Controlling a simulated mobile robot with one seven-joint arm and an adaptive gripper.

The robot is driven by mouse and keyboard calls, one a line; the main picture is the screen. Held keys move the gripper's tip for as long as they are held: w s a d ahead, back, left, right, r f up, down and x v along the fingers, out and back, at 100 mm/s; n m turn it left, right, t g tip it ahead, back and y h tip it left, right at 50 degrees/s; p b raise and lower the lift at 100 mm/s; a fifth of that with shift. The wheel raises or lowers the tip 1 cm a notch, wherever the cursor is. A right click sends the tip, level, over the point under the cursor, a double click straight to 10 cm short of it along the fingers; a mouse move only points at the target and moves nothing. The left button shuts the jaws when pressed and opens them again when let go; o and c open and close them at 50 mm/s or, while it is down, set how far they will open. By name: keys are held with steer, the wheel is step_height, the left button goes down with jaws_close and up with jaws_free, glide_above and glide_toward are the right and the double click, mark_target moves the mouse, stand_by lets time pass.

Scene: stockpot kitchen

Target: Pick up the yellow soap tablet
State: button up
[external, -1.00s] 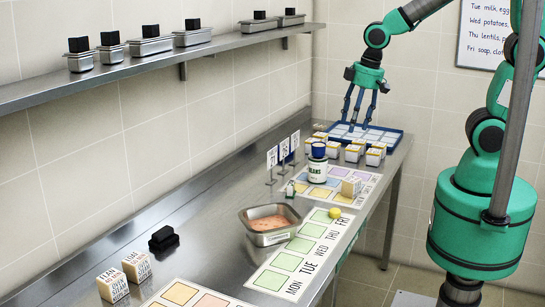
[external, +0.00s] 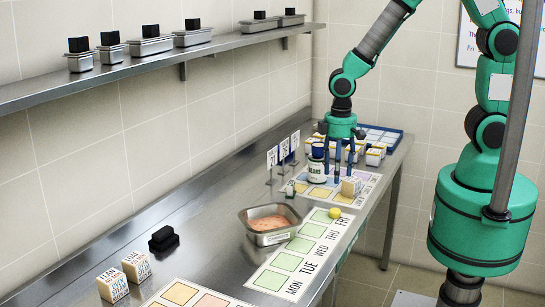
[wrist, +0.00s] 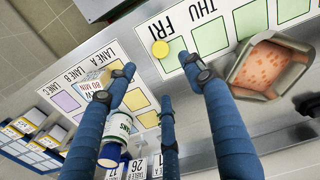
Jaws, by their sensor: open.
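The yellow soap tablet (external: 335,213) is a small round yellow piece at the edge of the FRI square on the day strip. It also shows in the wrist view (wrist: 160,49), near the top centre, unobstructed. My gripper (external: 338,177) is open and empty, fingers pointing down, above the lane mat beside the beans can. In the wrist view its three blue fingers (wrist: 162,76) are spread, and the tablet appears just beyond the fingertips, apart from them.
A beans can (external: 317,168) stands close to my fingers. A labelled box (external: 351,186) sits on the lane mat. A metal pan (external: 270,224) with reddish contents stands left of the tablet. Small boxes (external: 373,156) and a blue tray (external: 385,133) are behind. The counter front edge is near the tablet.

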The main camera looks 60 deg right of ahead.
steer(key=b, duration=0.1)
glide_above(335, 210)
steer(key=shift+d+f, duration=0.1)
steer(key=shift+f, duration=4.2)
steer(key=shift+f, duration=0.15)
steer(key=shift+f+b, duration=0.6)
steer(key=shift+f, duration=1.9)
steer(key=c, duration=1.2)
